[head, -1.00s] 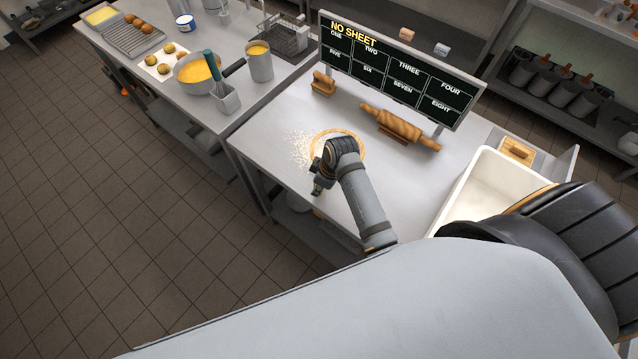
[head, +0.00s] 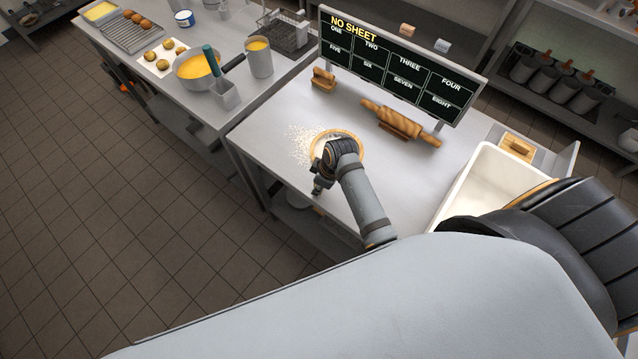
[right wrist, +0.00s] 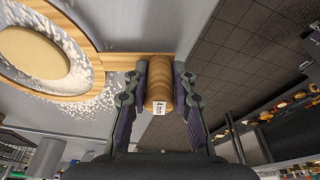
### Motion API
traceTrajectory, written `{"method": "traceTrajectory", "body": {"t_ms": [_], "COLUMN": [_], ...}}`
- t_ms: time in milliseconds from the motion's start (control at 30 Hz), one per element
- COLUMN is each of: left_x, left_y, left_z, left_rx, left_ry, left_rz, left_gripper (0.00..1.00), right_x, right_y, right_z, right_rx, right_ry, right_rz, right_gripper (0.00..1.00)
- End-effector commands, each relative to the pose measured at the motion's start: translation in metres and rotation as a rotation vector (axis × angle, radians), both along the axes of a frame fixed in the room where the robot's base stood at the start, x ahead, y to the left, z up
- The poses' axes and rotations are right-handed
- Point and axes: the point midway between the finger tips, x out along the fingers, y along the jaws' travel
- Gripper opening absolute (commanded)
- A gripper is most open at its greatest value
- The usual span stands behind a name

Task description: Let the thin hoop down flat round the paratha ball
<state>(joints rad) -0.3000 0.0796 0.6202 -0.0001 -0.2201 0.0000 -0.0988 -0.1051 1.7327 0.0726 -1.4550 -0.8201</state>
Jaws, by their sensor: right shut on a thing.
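The thin wooden hoop (head: 362,150) is over the floured patch on the steel table. In the right wrist view the hoop (right wrist: 88,50) surrounds the pale paratha ball (right wrist: 35,52), which looks round and smooth, with floured table between them. I cannot tell whether the hoop's underside touches the table. My right gripper (head: 318,183) is at the hoop's near side, partly hidden by its own wrist. In the wrist view my right gripper (right wrist: 160,92) is shut on the hoop's wooden handle (right wrist: 160,72), which bears a "4 mm" label. My left gripper is not in view.
A rolling pin (head: 402,124) lies on its rest behind the hoop. A small wooden block (head: 323,79) and a menu board (head: 400,65) stand at the back. A white bin (head: 487,185) is at right. The table's front edge is close to my gripper.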

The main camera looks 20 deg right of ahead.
Motion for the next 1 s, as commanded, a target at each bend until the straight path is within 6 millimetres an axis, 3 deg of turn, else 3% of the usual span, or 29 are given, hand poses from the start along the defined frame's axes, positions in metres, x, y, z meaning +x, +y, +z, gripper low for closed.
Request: {"method": "traceTrajectory", "body": {"t_ms": [867,900,1000], "left_x": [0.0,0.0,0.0], "left_y": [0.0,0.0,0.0], "left_z": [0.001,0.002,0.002], "left_rx": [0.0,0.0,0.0], "left_ry": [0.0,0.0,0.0], "left_rz": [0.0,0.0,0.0], "left_gripper": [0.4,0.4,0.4], "right_x": [0.0,0.001,0.001], "right_y": [0.0,0.0,0.0], "right_z": [-0.011,-0.011,-0.011], "right_rx": [0.0,0.0,0.0], "right_ry": [-0.001,-0.001,-0.001], "right_rz": [0.0,0.0,0.0], "right_gripper": [0.0,0.27,0.4]}}
